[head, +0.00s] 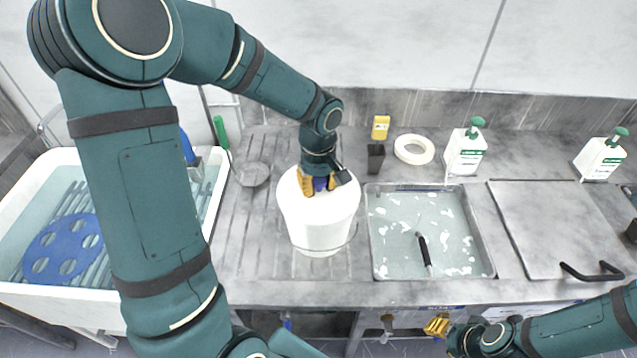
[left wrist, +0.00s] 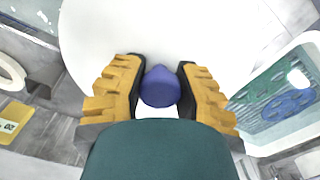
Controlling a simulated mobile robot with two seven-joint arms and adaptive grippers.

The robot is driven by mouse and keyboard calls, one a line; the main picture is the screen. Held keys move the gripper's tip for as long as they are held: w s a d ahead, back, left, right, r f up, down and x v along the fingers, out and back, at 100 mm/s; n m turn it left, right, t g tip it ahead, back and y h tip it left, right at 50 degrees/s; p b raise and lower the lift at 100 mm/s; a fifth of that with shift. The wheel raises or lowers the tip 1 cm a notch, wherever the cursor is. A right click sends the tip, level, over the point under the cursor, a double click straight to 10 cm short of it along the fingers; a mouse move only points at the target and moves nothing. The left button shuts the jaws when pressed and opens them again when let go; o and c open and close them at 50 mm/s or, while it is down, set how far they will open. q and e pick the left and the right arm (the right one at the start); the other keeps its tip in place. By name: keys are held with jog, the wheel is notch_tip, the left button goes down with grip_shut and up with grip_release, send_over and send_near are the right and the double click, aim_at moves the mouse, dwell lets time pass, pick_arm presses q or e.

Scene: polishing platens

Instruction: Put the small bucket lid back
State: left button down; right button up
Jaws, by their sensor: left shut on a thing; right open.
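The white bucket (head: 320,236) stands upright on the ribbed drainboard left of the sink, with a thin wire handle around its side. The white lid (head: 345,205) covers its top; I cannot tell whether it is fully seated or slightly above the rim. The lid has a blue-purple knob (left wrist: 160,88). My left gripper (head: 319,186) comes from above and is shut on the knob, its yellow-orange fingers on either side. In the left wrist view, the white lid (left wrist: 180,30) fills the area behind the knob. My right gripper (head: 438,326) is open and empty in front of the counter edge.
A sink (head: 400,240) with a dark-handled tool and white flecks lies right of the bucket. A white tub (head: 35,290) with a blue holed disc is at left.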

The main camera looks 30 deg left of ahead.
aim_at(318, 179)
pick_arm(q)
jog(key=shift+f, duration=0.15)
jog(key=c, duration=0.7)
grip_release()
notch_tip(318, 179, up, 12)
jog(key=shift+r, duration=0.1)
